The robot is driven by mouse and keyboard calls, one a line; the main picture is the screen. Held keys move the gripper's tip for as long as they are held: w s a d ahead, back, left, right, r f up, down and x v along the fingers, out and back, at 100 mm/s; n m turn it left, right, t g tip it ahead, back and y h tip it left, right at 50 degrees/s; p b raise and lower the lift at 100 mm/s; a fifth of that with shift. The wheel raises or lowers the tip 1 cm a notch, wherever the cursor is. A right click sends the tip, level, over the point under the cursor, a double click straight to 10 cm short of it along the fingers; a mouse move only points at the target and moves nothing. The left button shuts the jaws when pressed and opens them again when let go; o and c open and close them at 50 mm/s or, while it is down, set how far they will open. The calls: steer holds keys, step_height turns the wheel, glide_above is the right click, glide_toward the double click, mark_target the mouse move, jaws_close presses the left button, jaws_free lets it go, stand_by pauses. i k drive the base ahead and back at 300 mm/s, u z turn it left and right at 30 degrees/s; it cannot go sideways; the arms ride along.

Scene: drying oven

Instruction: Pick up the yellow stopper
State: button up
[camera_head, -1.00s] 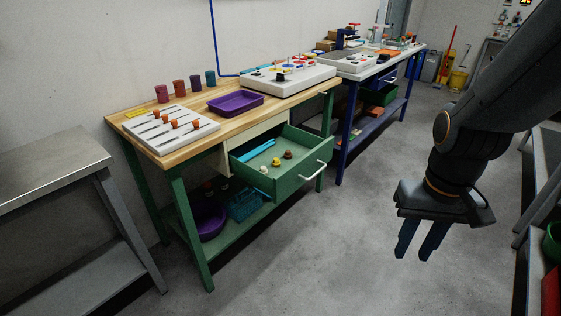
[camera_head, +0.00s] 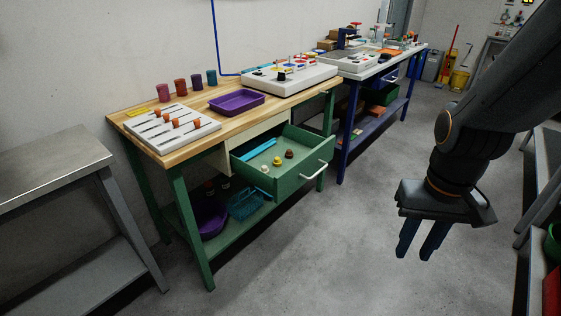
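The yellow stopper (camera_head: 277,161) is a small knob-like piece in the open green drawer (camera_head: 299,183) of the wooden-topped workbench. A brown stopper (camera_head: 289,154) sits to its right and a pale one (camera_head: 265,169) to its left, in the same drawer. My gripper (camera_head: 419,254) hangs to the right of the drawer, over the grey floor, well apart from the stopper.
The drawer's front with its white handle (camera_head: 313,171) juts into the aisle. The bench top (camera_head: 180,151) bears a purple tray (camera_head: 236,111) and a white slotted board (camera_head: 196,138). A metal table (camera_head: 45,177) stands at left. The floor before the bench is clear.

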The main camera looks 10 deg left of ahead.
mark_target(277, 162)
steer(key=z, duration=0.05)
steer(key=k, duration=0.6)
steer(key=u, duration=0.7)
steer(key=i, duration=0.85)
steer(key=u, duration=0.7)
steer(key=i, duration=1.15)
steer(key=z, duration=0.15)
